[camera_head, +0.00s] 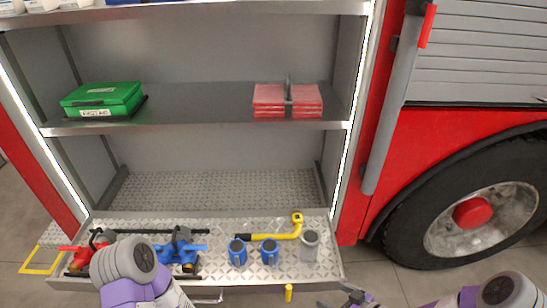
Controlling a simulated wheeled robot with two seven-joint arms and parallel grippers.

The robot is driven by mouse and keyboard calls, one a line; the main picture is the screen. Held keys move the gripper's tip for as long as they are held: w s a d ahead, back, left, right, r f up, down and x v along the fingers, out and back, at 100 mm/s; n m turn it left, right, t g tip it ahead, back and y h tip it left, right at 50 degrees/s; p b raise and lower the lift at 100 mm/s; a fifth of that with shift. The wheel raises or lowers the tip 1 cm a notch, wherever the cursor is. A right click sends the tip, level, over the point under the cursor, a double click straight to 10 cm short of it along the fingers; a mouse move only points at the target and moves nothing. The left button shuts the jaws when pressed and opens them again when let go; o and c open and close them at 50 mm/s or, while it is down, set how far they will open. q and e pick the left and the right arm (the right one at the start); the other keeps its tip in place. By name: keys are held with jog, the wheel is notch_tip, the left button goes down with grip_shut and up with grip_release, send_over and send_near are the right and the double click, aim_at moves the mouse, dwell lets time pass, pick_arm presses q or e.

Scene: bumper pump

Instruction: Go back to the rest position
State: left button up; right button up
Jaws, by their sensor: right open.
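My right gripper (345,297) shows at the bottom edge, right of centre, in front of the pull-out tray (215,218) of the truck locker. Its dark fingers are apart and I see nothing between them; part of it is cut off by the frame. My right arm comes in from the bottom right corner. My left arm rises at the bottom left, in front of the tray, and covers part of it. My left gripper is out of the frame.
The tray holds a red fitting (88,252), a blue fitting (180,248), blue cylinders (237,252), a yellow tool (283,234) and a grey cylinder (310,246). Above are a green first aid box (103,98) and red packs (268,99). A truck wheel (470,212) stands right.

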jog(key=s+a+f+m+g+h, duration=0.2)
jog(key=s+a+f+m+g, duration=0.2)
jog(key=s, duration=0.3)
jog(key=s+a+f+m+g+h, duration=0.2)
jog(key=s+a+f+m+g, duration=0.2)
jog(key=s+f, duration=0.3)
jog(key=shift+s+a+m+g, duration=0.3)
jog(key=shift+s+a+m, duration=0.2)
jog(key=shift+s+a, duration=0.15)
jog(key=shift+w, duration=0.1)
jog(key=shift+c, duration=0.3)
